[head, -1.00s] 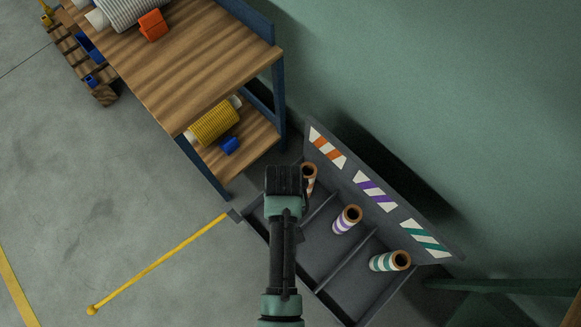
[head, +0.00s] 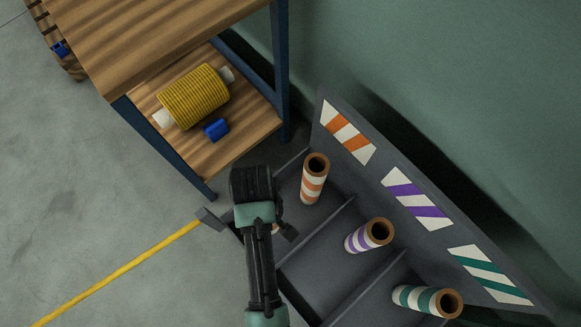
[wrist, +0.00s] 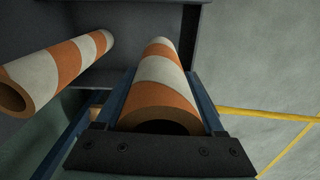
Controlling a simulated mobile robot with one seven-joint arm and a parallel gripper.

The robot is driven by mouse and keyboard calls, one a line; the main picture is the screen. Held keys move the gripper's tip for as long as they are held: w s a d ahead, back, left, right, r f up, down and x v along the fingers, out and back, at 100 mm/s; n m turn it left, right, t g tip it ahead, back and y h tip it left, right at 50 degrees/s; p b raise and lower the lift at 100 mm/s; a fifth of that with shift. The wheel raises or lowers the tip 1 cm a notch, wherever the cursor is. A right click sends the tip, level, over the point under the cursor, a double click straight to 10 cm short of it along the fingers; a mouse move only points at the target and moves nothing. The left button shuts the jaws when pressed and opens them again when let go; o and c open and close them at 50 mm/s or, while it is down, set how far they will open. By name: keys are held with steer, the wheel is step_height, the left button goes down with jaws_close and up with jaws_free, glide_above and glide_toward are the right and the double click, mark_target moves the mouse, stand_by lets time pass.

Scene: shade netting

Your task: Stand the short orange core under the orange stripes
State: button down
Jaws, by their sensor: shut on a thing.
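My gripper (head: 279,231) is shut on an orange-and-white striped core (wrist: 162,95), which lies between the fingers in the wrist view with its brown open end toward the camera. In the head view my wrist hides nearly all of this core; a small bit shows beside the fingers. A second orange-striped core (head: 314,178) stands in the bay under the orange stripes (head: 348,135); it also shows at left in the wrist view (wrist: 58,70). The held core is apart from it, near the bay's outer edge. I cannot tell whether the held core touches the floor of the bay.
The grey rack (head: 318,250) has dividers between its bays. A purple-striped core (head: 368,236) and a green-striped core (head: 425,299) stand in the other bays. A wooden shelf unit (head: 225,135) with a yellow roll (head: 195,97) is close at upper left. A yellow floor line (head: 125,270) runs left.

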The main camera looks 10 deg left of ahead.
steer(key=shift+w+a+f+n+b, duration=0.15)
steer(key=shift+f+b, duration=0.2)
steer(key=shift+f, duration=0.2)
steer(key=shift+w+a+f+n+b, duration=0.15)
steer(key=shift+f+b, duration=0.2)
steer(key=shift+f, duration=0.2)
step_height(320, 180, down, 10)
steer(key=b, duration=0.6)
steer(key=shift+s+d+r, duration=0.1)
jaws_free()
